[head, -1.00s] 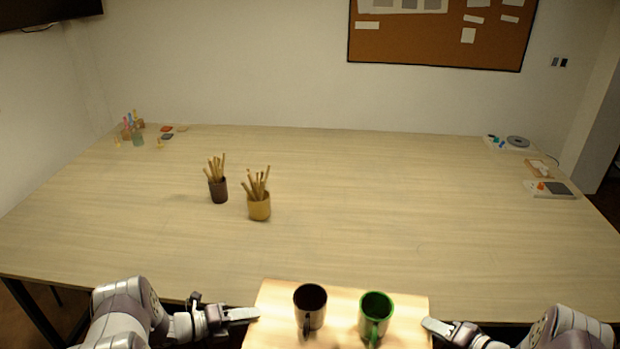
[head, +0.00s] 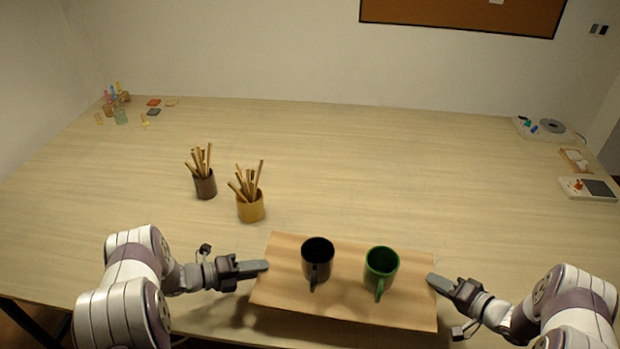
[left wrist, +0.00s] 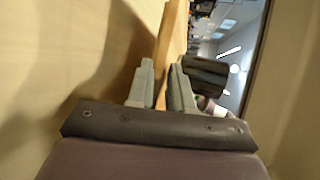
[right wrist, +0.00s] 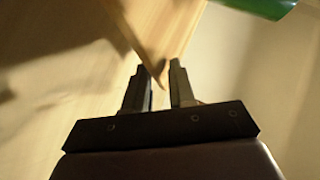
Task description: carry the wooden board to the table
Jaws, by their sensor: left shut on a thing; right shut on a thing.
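The wooden board (head: 345,300) is held between my two grippers over the near part of the large table (head: 400,165). A black mug (head: 318,262) and a green mug (head: 381,272) stand upright on it. My left gripper (head: 264,266) is shut on the board's left edge; the board's edge (left wrist: 170,35) shows between its fingers in the left wrist view. My right gripper (head: 432,280) is shut on the right edge; a board corner (right wrist: 160,45) lies between its fingers in the right wrist view. I cannot tell whether the board's underside touches the table.
Two brush pots, a dark one (head: 205,185) and a yellow one (head: 250,207), stand left beyond the board. Small bottles (head: 117,105) and tiles are at the far left. A scale (head: 588,189) and other tools are at the right. The table's middle is clear.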

